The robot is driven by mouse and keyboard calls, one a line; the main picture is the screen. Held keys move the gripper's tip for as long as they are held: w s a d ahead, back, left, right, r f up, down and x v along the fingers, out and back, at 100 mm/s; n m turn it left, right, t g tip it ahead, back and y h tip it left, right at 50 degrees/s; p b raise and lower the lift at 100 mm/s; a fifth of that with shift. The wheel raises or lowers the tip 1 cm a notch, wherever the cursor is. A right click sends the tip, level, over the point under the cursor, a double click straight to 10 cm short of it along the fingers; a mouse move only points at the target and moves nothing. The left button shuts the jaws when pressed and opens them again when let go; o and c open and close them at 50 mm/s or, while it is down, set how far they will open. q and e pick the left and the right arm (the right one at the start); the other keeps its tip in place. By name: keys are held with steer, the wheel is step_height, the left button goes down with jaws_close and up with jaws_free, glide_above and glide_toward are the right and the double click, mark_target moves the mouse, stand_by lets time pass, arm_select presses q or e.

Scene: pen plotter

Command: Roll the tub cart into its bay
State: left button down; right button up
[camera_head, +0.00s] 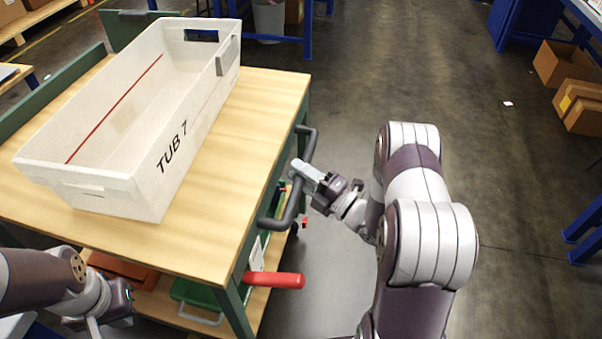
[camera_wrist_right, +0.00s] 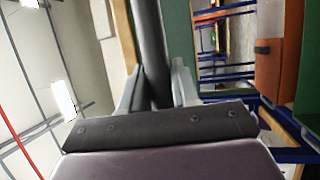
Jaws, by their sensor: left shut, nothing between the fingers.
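The tub cart has a wooden top (camera_head: 255,110), a green frame and a dark grey handle bar (camera_head: 273,222) on its right side. A white tub (camera_head: 95,188) marked "TUB 7" stands on the top. My right gripper (camera_head: 303,172) is at the handle; in the right wrist view the bar (camera_wrist_right: 147,30) runs between its fingers (camera_wrist_right: 158,90) and fills the gap, so it looks shut on it. My left gripper (camera_head: 93,325) is low at the left, by the cart's near side, shut and empty. I cannot make out the bay.
A red lever-like piece (camera_head: 275,281) sticks out of the cart's near right corner. Cardboard boxes (camera_head: 562,65) and blue racks (camera_head: 585,230) stand at right. The floor (camera_head: 490,150) right of the cart is mostly clear.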

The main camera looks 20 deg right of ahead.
jaws_close()
steer(key=shift+w+a, duration=0.1)
steer(key=shift+a, duration=0.05)
steer(key=w+a+b, duration=0.5)
steer(key=w+a, duration=0.5)
steer(key=a, duration=0.3)
steer(key=w+a+b, duration=0.6)
steer(key=w+a, duration=0.4)
steer(key=a, duration=0.4)
steer(key=shift+w, duration=0.15)
steer(key=shift+r, duration=0.2)
